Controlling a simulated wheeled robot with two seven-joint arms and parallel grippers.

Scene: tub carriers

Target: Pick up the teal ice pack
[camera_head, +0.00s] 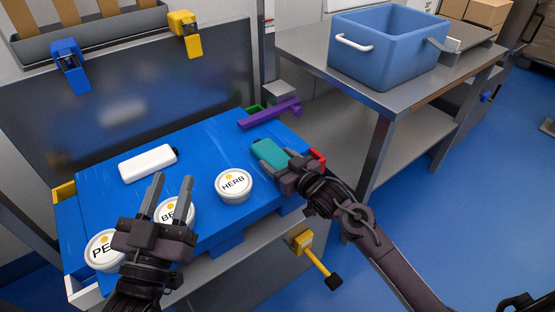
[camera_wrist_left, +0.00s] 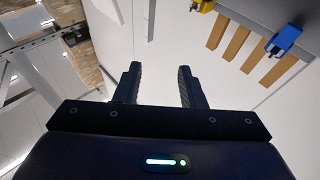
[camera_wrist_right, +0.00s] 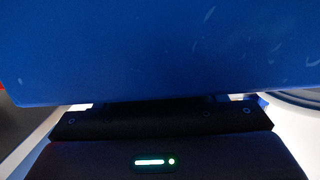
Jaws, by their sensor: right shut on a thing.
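The teal ice pack (camera_head: 268,151) lies at the right side of the blue board, partly hidden by my right gripper. My right gripper (camera_head: 281,158) is shut on the ice pack, its fingers at the pack's near right part. In the right wrist view a scratched blue surface fills most of the picture and hides the fingers and the pack. My left gripper (camera_head: 173,190) is open and empty above the near left of the board. The left wrist view shows its two fingers (camera_wrist_left: 161,85) apart with nothing between them.
The blue board (camera_head: 215,150) also bears a white pack (camera_head: 148,163), the HERB tub (camera_head: 233,185), two more tubs partly under my left gripper, and a purple bar (camera_head: 270,113). A blue bin (camera_head: 385,50) stands on the steel table (camera_head: 310,55) at the right.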

